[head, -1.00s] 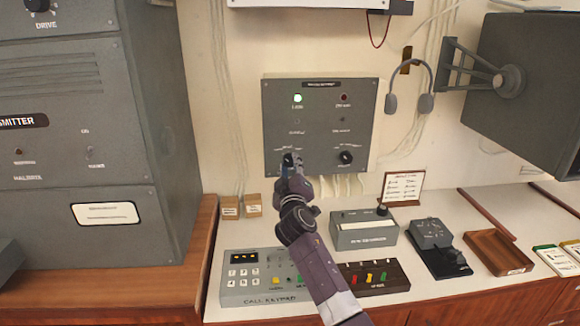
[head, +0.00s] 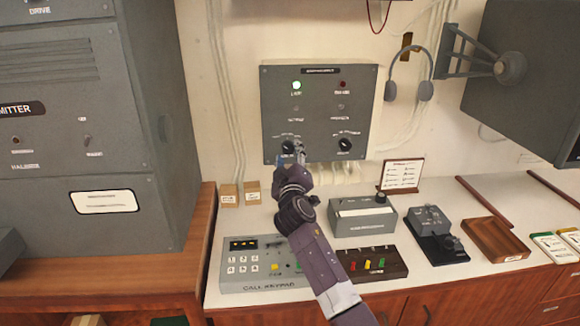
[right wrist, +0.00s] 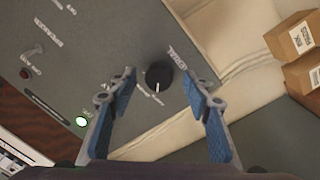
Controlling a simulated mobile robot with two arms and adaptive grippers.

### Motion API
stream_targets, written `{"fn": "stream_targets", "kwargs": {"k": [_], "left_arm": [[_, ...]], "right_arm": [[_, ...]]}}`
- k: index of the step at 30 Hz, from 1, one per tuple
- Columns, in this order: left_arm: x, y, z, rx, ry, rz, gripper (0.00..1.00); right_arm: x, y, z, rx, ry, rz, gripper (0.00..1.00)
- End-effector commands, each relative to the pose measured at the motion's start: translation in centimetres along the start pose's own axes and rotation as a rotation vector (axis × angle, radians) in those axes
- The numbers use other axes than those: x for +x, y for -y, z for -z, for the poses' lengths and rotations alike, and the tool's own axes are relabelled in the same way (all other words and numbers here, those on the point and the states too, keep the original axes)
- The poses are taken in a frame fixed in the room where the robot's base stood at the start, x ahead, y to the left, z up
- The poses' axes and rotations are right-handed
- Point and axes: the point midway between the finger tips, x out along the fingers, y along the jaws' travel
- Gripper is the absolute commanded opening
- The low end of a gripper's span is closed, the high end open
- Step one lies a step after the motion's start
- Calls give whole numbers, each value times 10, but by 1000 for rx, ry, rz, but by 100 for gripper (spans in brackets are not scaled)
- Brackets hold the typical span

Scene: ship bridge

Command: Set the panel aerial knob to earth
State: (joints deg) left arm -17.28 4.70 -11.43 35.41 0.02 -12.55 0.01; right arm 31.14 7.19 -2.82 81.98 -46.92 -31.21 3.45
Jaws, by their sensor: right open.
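The grey wall panel (head: 318,100) has two black knobs low on its face. The left one, the aerial knob (head: 289,146), is partly covered by my right gripper (head: 294,156). In the right wrist view the round black aerial knob (right wrist: 158,75) lies between the blue-padded fingers of the open right gripper (right wrist: 160,80), with a gap on both sides. Its white pointer mark points down in that picture, toward small lettering. "AERIAL" is readable beside it; the position words are too small to read surely. My left gripper is not in view.
The right-hand knob (head: 345,144) and a lit green lamp (head: 297,85) are on the same panel. Two small cardboard boxes (head: 252,191), a call keypad (head: 240,285) and a grey card box (head: 364,218) stand on the desk below. A headset (head: 408,85) hangs right of the panel.

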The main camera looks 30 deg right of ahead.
Motion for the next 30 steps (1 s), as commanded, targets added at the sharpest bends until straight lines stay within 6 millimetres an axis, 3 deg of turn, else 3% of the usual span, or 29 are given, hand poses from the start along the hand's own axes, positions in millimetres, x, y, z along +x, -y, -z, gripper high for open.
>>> {"fn": "stream_targets", "kwargs": {"k": [16,21,30], "left_arm": [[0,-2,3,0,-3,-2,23],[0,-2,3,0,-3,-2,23],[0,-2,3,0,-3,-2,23]], "right_arm": [[-96,2,-1,1,0,3,45],[-109,0,0,0,0,1,45],[-111,0,0,0,0,1,45]]}}
